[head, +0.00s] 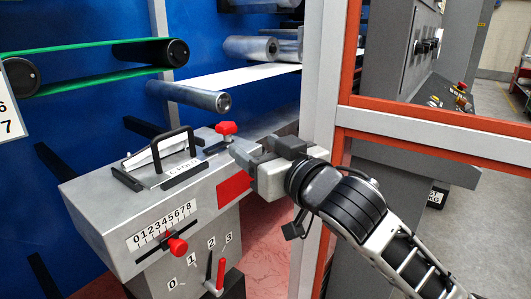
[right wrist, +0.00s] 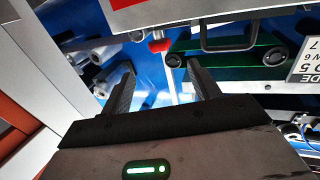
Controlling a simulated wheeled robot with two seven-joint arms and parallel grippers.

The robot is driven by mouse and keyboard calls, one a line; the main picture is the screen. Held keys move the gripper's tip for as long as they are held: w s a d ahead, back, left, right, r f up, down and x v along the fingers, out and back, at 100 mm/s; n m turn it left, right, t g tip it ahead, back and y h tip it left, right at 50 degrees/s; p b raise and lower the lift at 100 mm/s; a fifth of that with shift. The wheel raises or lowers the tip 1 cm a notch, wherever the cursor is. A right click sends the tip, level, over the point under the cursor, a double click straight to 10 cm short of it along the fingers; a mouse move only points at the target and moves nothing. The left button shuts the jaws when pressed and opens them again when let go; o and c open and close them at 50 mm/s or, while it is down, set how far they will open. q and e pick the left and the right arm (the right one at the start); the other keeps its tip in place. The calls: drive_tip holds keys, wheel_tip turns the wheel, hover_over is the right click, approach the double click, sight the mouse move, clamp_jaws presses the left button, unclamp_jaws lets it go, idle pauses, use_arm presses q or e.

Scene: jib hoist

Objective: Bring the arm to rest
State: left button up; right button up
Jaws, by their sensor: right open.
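My right arm (head: 350,205) reaches in from the lower right in the head view. Its gripper (head: 240,153) is open and empty, close to the right end of the grey machine housing (head: 85,212). A red knob (head: 226,128) stands on top of the housing, just beyond the fingertips; I cannot tell whether they touch it. In the right wrist view the two fingers of the gripper (right wrist: 160,77) stand apart with nothing between them. The red knob (right wrist: 159,45) shows past them. My left gripper is not in view.
The housing carries a black handle (head: 173,146), a number scale (head: 160,224) with a red knob (head: 177,247), and a red-handled lever (head: 220,274). Rollers (head: 190,96) and a green belt (head: 95,63) lie behind. An orange-and-grey frame (head: 430,125) stands close beside my right arm.

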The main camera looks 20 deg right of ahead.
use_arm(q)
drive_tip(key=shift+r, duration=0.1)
use_arm(e)
drive_tip(key=shift+v, duration=0.85)
drive_tip(key=s+a+f+g+p, duration=0.1)
drive_tip(key=s+f+g+p, duration=0.2)
drive_tip(key=f, duration=0.9)
drive_tip(key=s+a+f+g+p, duration=0.1)
drive_tip(key=s+f+g, duration=0.1)
drive_tip(key=s+f, duration=0.65)
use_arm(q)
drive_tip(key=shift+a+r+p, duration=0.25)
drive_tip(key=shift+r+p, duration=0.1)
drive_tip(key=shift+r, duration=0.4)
use_arm(e)
drive_tip(key=s+f, duration=0.3)
drive_tip(key=f, duration=0.2)
drive_tip(key=s+f+g+h, duration=0.1)
drive_tip(key=s+f, duration=0.2)
drive_tip(key=f, duration=0.3)
drive_tip(key=shift+s+m+g, duration=0.2)
drive_tip(key=shift+m+g, duration=0.1)
drive_tip(key=shift+m, duration=0.1)
